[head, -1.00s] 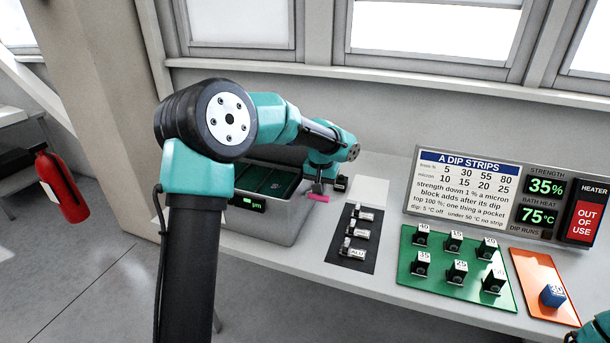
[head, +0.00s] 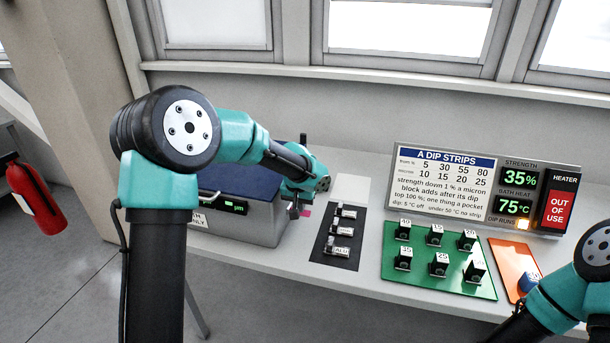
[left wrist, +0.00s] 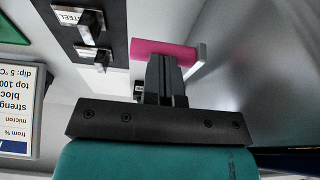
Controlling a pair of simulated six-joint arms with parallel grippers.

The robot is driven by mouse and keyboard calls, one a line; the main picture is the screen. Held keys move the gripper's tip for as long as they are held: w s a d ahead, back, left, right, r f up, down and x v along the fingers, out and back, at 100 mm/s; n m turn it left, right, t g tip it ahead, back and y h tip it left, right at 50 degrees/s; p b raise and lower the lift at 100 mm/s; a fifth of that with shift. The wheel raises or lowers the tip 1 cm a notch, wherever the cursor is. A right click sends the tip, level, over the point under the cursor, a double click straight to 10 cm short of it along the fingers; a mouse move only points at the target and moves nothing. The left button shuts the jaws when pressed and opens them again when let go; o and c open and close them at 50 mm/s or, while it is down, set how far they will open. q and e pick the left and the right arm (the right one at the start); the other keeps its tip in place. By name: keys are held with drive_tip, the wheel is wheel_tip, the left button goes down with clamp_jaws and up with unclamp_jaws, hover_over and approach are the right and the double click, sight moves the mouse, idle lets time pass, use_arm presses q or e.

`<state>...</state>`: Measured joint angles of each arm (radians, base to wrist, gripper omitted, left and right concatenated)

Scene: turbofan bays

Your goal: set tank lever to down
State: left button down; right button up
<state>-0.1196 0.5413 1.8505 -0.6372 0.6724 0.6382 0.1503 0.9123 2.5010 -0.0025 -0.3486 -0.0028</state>
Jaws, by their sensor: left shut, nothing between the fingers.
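The grey tank (head: 262,228) stands left of the middle in the head view, with a dark blue cover (head: 235,185) over its top. Its lever has a pink handle (head: 305,211), low at the tank's right side. In the left wrist view the pink handle (left wrist: 160,50) lies across the fingertips, with a pale metal arm (left wrist: 202,54) at its end. My left gripper (left wrist: 166,62) is shut and empty, its tips at the handle; I cannot tell whether they touch. In the head view my left wrist partly hides the lever. My right gripper is out of view.
A black strip (head: 336,250) with several labelled metal pieces lies right of the tank. My right arm enters at lower right.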

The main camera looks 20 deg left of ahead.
use_arm(q)
drive_tip(key=s+v, duration=0.1)
drive_tip(key=v, duration=2.2)
drive_tip(key=shift+s+f, duration=0.25)
drive_tip(key=shift+s, duration=0.15)
